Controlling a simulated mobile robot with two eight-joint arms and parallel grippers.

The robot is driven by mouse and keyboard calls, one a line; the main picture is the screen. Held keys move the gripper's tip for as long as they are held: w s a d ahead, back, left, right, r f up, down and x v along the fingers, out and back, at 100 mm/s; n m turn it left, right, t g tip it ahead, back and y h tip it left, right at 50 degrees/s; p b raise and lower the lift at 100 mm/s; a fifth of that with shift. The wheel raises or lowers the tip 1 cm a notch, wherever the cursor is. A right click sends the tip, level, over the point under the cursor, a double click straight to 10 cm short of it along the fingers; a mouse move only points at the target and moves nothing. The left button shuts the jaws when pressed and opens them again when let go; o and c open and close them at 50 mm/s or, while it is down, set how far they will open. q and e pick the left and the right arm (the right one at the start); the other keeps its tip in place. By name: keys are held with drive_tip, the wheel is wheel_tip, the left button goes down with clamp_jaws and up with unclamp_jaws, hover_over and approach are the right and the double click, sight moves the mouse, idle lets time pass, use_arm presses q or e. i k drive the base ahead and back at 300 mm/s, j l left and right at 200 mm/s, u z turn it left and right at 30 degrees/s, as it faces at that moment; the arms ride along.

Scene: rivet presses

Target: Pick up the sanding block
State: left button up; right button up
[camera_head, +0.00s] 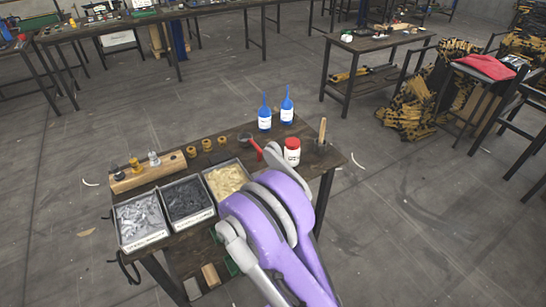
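I cannot pick out a sanding block for certain. A small wooden block (210,275) lies low beneath the front of the near table (185,245), but it is too small to identify. A purple and grey arm of mine rises from the bottom edge, right of centre, and covers the near table's front right part. Neither of my grippers shows in the head view. What lies behind the arm is hidden.
The near table holds three bins, including one of grey parts (142,220), a wooden holder (147,173), two blue bottles (265,118), a white jar (292,151) and a red-handled tool (250,143). Other benches (375,45) stand behind. Open floor (420,210) lies at right.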

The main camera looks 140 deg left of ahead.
sight(217, 159)
drive_tip(key=u, duration=5.3)
drive_tip(key=i+l+u, duration=0.1)
drive_tip(key=u, duration=0.3)
drive_tip(key=i+l+u, duration=0.35)
drive_tip(key=l+u, duration=0.1)
drive_tip(key=u, duration=0.3)
drive_tip(key=i+l, duration=0.15)
drive_tip(key=l, duration=0.15)
drive_tip(key=i+l+u, duration=0.1)
drive_tip(key=l, duration=0.2)
drive_tip(key=i+l, duration=0.15)
drive_tip(key=l, duration=0.15)
drive_tip(key=i+l+u, duration=0.1)
drive_tip(key=l, duration=0.2)
